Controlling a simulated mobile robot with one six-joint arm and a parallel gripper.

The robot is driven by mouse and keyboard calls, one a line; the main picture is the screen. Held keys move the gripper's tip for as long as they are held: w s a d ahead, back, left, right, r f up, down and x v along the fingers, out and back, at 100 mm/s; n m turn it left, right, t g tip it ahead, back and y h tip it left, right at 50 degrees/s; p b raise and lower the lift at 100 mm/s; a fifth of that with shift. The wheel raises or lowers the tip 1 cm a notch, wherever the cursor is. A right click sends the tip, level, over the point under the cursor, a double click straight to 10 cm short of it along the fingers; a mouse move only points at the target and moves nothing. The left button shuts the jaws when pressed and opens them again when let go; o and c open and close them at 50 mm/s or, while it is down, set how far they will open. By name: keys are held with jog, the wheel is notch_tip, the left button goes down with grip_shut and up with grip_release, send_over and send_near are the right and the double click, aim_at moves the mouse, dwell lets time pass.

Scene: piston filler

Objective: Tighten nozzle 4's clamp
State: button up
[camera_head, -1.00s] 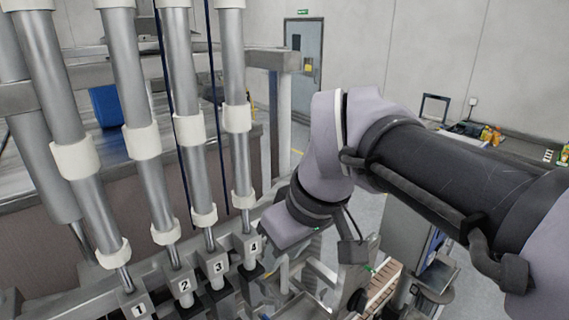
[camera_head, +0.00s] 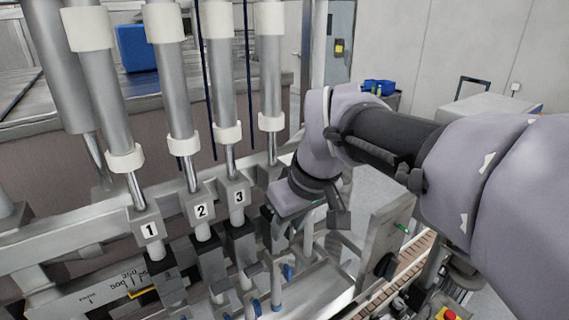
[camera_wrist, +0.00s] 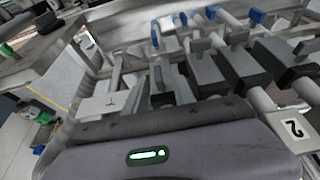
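Nozzle 4 is the rightmost of the row; its rod (camera_head: 271,148) runs down to a grey block (camera_head: 268,173), partly covered by my wrist. Its number label is hidden. Nozzle 4's clamp cannot be clearly made out behind my gripper. My gripper (camera_head: 292,205) is at the right end of the row, close by nozzle 4's block; contact cannot be told. Its body (camera_wrist: 180,150) with a green light fills the bottom of the wrist view. The fingers do not show clearly, so open or shut cannot be told. Dark blocks with grey levers (camera_wrist: 203,62) lie beyond it.
Blocks labelled 1 (camera_head: 150,230), 2 (camera_head: 202,211) and 3 (camera_head: 239,197) stand to the left; label 2 also shows in the wrist view (camera_wrist: 293,128). Blue-tipped rods (camera_head: 288,271) stand below. A conveyor (camera_head: 408,275) and upright metal plate (camera_head: 385,235) are to the right.

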jog(key=shift+c, duration=0.2)
grip_shut()
jog(key=shift+d, duration=0.1)
jog(key=y+p, duration=0.1)
jog(key=g+y, duration=0.1)
jog(key=shift+w+d+m+y+p, duration=0.2)
jog(key=shift+m+y+p, duration=0.1)
jog(key=shift+p, duration=0.1)
jog(key=m+g+y, duration=0.1)
jog(key=g+y, duration=0.1)
jog(key=y, duration=0.2)
jog(key=f+m+g+y, duration=0.1)
jog(key=g+y, duration=0.1)
jog(key=y, duration=0.2)
jog(key=d+m+g+y, duration=0.1)
jog(key=g+y, duration=0.1)
jog(key=y, duration=0.2)
jog(key=shift+w+f+m, duration=0.3)
jog(key=shift+f+m, duration=0.1)
jog(key=shift+y, duration=0.4)
